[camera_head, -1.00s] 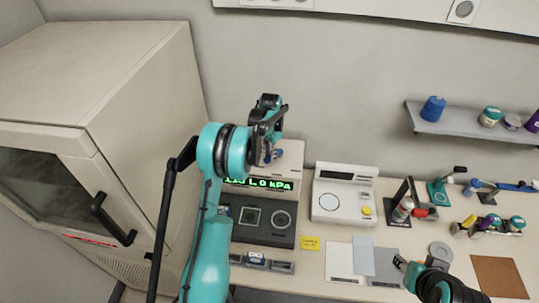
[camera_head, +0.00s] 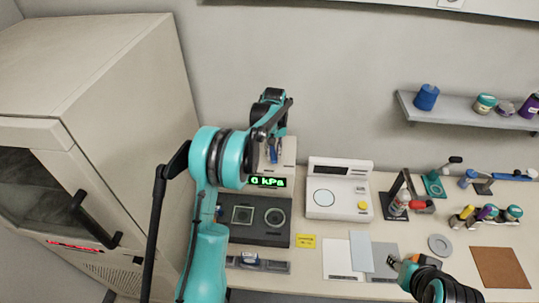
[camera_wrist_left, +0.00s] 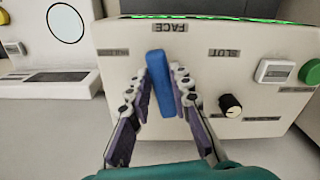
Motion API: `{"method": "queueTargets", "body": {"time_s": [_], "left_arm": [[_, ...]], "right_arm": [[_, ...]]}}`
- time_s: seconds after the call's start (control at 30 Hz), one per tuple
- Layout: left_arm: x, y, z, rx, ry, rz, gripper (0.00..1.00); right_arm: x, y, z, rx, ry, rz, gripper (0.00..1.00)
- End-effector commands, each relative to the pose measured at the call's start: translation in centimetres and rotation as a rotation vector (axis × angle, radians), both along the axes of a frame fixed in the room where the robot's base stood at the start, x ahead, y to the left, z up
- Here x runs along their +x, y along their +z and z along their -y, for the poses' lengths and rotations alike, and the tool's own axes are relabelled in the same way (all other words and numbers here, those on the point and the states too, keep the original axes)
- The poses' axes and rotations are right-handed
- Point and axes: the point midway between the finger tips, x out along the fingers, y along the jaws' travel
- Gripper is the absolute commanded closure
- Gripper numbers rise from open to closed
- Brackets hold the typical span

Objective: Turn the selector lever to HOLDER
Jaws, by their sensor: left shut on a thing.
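The selector lever (camera_wrist_left: 163,84) is a blue bar on the pale front of a control box (camera_wrist_left: 225,70). In the left wrist view it stands nearly upright, its top just below the FACE label (camera_wrist_left: 167,27) and leaning slightly left. A SLOT-like label (camera_wrist_left: 225,52) is to its right; a label to its left (camera_wrist_left: 113,52) is too blurred to read surely. My left gripper (camera_wrist_left: 162,88) is shut on the lever, one finger on each side. In the head view my left gripper (camera_head: 272,150) is at the box, partly hiding it. My right gripper (camera_head: 397,262) is low over the bench, its jaws unclear.
A black knob (camera_wrist_left: 230,105) and a green button (camera_wrist_left: 310,72) are right of the lever. The box's green display (camera_head: 268,182) shows kPa. A white scale (camera_head: 338,190) stands right of the box, and a dark panel (camera_head: 255,238) lies in front.

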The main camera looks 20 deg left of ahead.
Motion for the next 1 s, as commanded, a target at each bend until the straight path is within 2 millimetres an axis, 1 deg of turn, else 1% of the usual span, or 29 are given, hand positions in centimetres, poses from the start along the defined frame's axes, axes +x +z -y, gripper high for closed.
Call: {"method": "queueTargets", "body": {"time_s": [0.2, 0.5, 0.73, 1.0], "left_arm": [[0.7, -0.1, 1.0, 0.001, 0.199, 0.001, 1.00], [1.6, 0.0, 1.7, 0.000, 0.426, 0.001, 1.00], [2.1, 0.0, 2.0, 0.000, 0.532, 0.001, 1.00], [2.3, 0.1, 2.1, 0.000, 0.579, 0.002, 1.00]], "right_arm": [[0.0, -0.7, 0.0, 0.000, 0.000, 0.000, 0.60], [0.0, -1.1, 0.0, 0.000, 0.000, 0.000, 0.60], [0.0, -1.2, 0.0, 0.000, 0.000, 0.000, 0.60], [0.0, -1.2, 0.0, 0.000, 0.000, 0.000, 0.60]]}}
